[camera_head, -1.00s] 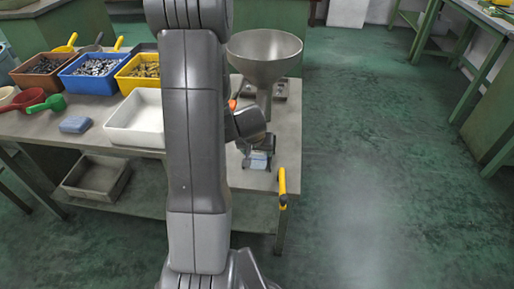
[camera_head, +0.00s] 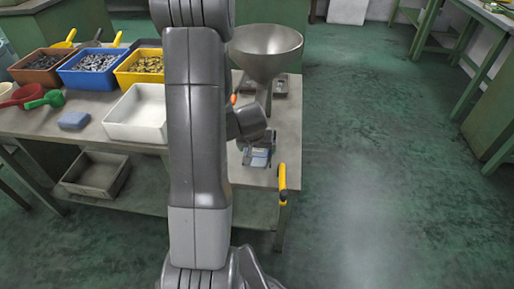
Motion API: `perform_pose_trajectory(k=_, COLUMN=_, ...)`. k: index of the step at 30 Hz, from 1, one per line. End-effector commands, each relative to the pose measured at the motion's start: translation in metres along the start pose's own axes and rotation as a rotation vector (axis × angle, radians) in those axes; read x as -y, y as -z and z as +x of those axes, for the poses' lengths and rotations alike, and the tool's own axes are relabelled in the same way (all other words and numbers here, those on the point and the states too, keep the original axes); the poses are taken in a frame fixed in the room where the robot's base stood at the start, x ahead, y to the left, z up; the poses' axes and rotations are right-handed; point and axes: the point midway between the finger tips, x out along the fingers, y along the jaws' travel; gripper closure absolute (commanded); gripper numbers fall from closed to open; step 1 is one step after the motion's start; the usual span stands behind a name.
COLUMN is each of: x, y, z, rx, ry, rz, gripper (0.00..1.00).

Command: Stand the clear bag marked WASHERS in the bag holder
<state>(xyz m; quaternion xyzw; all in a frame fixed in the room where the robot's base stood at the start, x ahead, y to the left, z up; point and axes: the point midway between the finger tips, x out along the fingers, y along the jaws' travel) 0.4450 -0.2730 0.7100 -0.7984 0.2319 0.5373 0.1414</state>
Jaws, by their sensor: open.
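My arm's wrist hangs over the right end of the workbench, below the metal funnel. My gripper (camera_head: 263,138) is small and dark here and partly hidden by the wrist; it is open. Just below it on the bench is a small grey-blue object with a pale patch (camera_head: 257,160). I cannot tell whether this is the clear bag, the bag holder or both together. No WASHERS marking is readable. I cannot tell whether the gripper touches this object.
The large funnel (camera_head: 265,50) stands close behind my wrist. A white tray (camera_head: 137,134), blue block (camera_head: 74,120), and brown, blue and yellow bins stand left. A yellow handle (camera_head: 282,184) is at the bench's right front corner. Green floor at right is clear.

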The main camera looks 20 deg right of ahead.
Motion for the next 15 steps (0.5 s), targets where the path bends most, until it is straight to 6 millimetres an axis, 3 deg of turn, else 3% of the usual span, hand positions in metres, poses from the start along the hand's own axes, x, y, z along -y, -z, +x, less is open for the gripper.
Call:
perform_pose_trajectory(k=5, x=0.000, y=0.002, z=-0.005, rx=0.000, ry=0.000, rz=0.000, gripper=0.11)
perform_pose_trajectory(k=15, x=0.000, y=0.004, z=-0.075, rx=-0.005, ry=0.000, rz=0.001, gripper=0.11)
